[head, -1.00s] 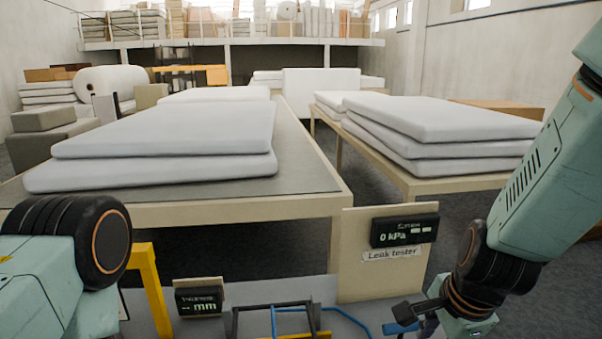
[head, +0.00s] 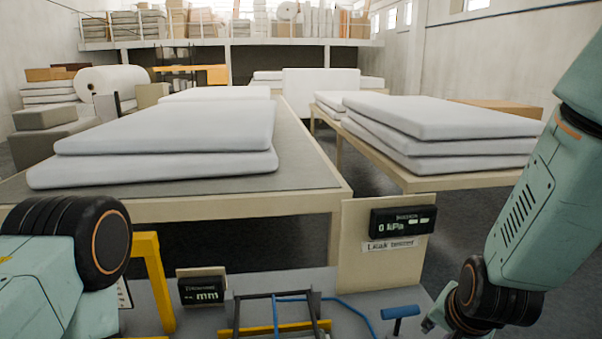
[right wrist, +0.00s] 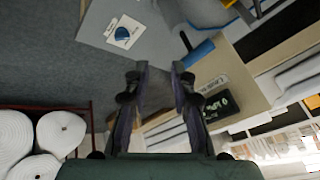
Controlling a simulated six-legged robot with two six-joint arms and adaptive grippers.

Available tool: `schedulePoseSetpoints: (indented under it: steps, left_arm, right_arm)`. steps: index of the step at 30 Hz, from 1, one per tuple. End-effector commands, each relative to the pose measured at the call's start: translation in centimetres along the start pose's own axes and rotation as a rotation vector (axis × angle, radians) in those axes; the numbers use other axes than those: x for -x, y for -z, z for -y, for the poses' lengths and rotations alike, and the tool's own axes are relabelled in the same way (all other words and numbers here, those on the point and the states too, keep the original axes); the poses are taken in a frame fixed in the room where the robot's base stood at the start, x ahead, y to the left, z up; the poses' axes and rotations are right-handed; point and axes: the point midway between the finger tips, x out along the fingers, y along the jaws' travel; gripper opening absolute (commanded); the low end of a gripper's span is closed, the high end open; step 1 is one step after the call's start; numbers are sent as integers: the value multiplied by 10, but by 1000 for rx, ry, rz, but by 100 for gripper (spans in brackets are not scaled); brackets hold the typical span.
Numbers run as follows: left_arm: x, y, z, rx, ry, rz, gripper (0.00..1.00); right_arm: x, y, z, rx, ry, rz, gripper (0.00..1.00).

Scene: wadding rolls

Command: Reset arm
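My right gripper (right wrist: 160,72) shows in the right wrist view with its two fingers apart and nothing between them. A blue handle (right wrist: 198,52) is just beyond and to the right of the fingertips, apart from them in the picture. In the head view the blue T-shaped handle (head: 400,312) stands at the bench's front, left of my right wrist; that gripper is mostly cut off by the bottom edge. My left arm is at the lower left of the head view, and its gripper is out of view.
The grey bench (head: 365,298) carries the leak tester panel (head: 352,260) reading 0 kPa, a small mm display (head: 201,290), a black frame (head: 229,312) and a yellow post (head: 153,282). Behind, tables hold stacked white pads (head: 170,130). White rolls (right wrist: 60,132) lie at lower left in the wrist view.

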Motion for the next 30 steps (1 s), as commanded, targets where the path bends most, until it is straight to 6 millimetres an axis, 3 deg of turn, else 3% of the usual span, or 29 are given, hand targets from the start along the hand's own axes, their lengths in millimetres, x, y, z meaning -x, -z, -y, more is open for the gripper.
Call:
schedulePoseSetpoints:
  steps: [1,8,15,24,30]
  left_arm:
    - [-18,0,0,0,0,0,0]
    - [-65,0,0,0,0,1,0]
    - [-117,0,1,0,0,1,0]
    - [-179,0,1,0,0,1,0]
    - [-217,0,2,0,0,1,0]
  right_arm:
    - [-22,-15,-13,64,-5,2,25]
    - [-93,-78,-63,361,-15,27,25]
    - [-159,-159,-123,584,-19,114,25]
    - [-220,-268,-204,701,-36,288,25]
    - [-245,-337,-261,699,-81,433,25]
